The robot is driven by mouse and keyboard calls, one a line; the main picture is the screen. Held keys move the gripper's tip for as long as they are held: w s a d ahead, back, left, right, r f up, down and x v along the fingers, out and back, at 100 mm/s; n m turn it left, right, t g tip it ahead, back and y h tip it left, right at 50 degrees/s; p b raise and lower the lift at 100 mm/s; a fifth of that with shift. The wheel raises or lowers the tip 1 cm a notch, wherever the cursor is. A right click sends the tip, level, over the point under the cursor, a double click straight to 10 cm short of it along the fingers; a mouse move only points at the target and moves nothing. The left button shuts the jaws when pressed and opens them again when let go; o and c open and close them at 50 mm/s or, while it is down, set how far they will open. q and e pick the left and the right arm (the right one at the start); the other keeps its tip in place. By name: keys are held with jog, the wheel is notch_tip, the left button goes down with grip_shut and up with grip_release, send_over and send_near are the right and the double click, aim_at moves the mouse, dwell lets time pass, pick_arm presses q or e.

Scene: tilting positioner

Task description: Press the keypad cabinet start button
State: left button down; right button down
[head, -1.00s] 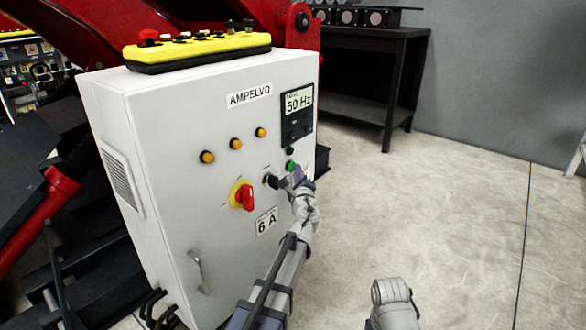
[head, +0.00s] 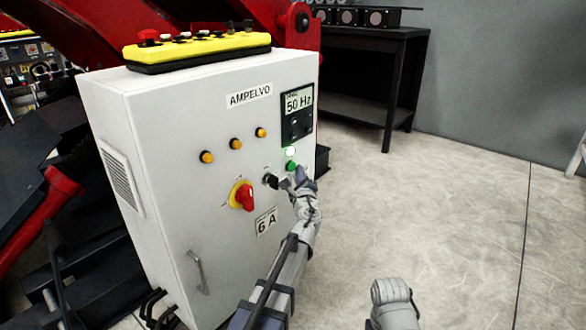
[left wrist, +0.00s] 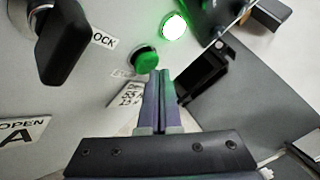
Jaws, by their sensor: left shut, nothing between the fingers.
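The white cabinet (head: 170,140) carries the label AMPELVO. On its right side a green button (head: 291,166) sits just below a round green lamp (head: 289,152), which is lit bright. The left wrist view shows the green button (left wrist: 144,58) and the glowing lamp (left wrist: 174,27) above it. My left gripper (head: 299,174) is shut and empty, its tips at the green button's lower edge. In the left wrist view the closed fingertips (left wrist: 160,73) are close to the button; I cannot tell whether they touch it.
A black key switch (head: 271,181) and a red-yellow rotary switch (head: 243,196) sit left of my left gripper. A 50 Hz display (head: 298,102) is above the lamp. A yellow control box (head: 200,50) lies on top.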

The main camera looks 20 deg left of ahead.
pick_arm(q)
jog(key=shift+s+d, duration=0.15)
jog(key=shift+d, duration=0.15)
jog(key=shift+d, duration=0.1)
jog(key=d, duration=0.1)
jog(key=s+d, duration=0.1)
jog(key=d, duration=0.2)
jog(key=shift+s+d, duration=0.3)
jog(key=shift+s, duration=0.05)
dwell(0.7)
